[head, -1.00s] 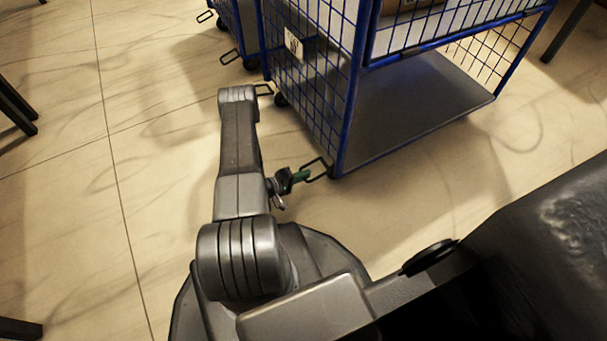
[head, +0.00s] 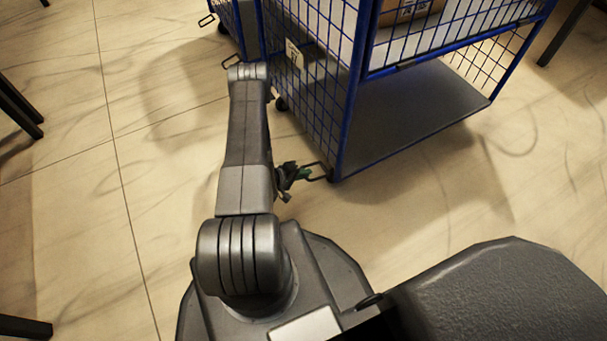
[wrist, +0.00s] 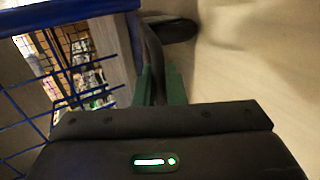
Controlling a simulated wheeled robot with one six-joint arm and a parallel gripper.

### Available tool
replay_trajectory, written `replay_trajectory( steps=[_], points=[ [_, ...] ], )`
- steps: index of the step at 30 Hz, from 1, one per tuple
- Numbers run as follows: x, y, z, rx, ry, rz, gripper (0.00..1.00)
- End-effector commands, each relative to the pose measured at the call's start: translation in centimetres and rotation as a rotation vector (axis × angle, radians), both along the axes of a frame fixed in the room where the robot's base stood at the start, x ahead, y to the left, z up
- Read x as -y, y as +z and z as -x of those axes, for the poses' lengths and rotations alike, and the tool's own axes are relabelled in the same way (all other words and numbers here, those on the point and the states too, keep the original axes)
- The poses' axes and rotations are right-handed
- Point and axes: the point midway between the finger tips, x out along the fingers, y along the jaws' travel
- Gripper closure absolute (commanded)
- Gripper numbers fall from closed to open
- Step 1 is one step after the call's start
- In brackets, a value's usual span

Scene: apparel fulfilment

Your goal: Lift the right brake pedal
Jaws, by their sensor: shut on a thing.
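The right brake pedal (head: 317,173) is a thin dark loop at the near bottom corner of the blue wire cart (head: 352,95). My gripper (head: 306,173), with green fingers, is at the pedal's left end, low above the floor. In the wrist view my gripper (wrist: 160,88) has its green fingers on both sides of the dark pedal bar (wrist: 151,48), shut on it. The part of the pedal between the fingers is mostly hidden. A dark rounded part, perhaps the caster (wrist: 178,30), lies just beyond.
The cart has a grey bottom shelf (head: 420,110) and a cardboard box (head: 405,14) higher up. Dark furniture legs (head: 20,112) stand at the left. Floor around the cart is clear.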

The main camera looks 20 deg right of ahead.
Motion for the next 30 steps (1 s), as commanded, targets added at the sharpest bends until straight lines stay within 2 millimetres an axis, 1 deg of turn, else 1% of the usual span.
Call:
replay_trajectory(
  steps=[6,7,9,17,20,23,30],
  points=[
    [0.1,0.2,-0.1,0.002,-0.002,0.004,1.0],
    [0.1,0.2,-0.1,0.002,-0.002,0.004,0.86],
    [0.1,0.2,0.0,0.002,-0.002,0.004,0.73],
    [0.0,0.1,0.0,0.001,0.0,0.003,0.73],
    [-0.3,0.3,0.0,0.0,0.0,0.002,0.73],
    [-1.2,0.9,0.0,0.0,0.004,0.002,0.73],
    [-4.8,3.0,0.3,-0.001,0.005,0.002,0.73]
  ],
)
